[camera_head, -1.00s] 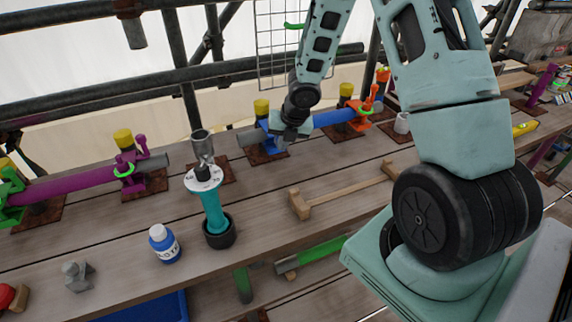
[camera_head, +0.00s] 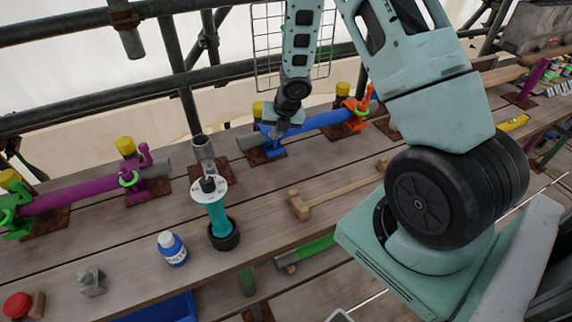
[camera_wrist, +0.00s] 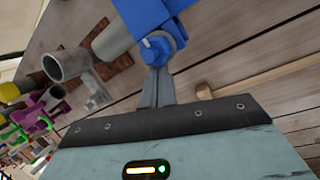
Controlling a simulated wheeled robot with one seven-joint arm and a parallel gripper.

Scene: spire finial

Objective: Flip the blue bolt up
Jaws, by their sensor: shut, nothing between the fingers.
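The blue clamp (camera_head: 270,148) sits around a grey pipe end beside a blue pipe on the plank bench. In the wrist view the blue bolt (camera_wrist: 153,52) shows as a nut-like blue piece with a curved grey ring beside it, against the blue clamp body. My gripper (camera_wrist: 155,72) is shut and empty, its fingertips at or very near the bolt. I cannot tell whether they touch it. In the head view my gripper (camera_head: 274,135) is over the clamp and hides most of the bolt, so its tilt is unclear there.
The orange clamp (camera_head: 355,115) is on the right and the purple clamp (camera_head: 129,175) on the left. A teal-handled tool (camera_head: 217,215) stands in a black cup. Scaffold rails run behind.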

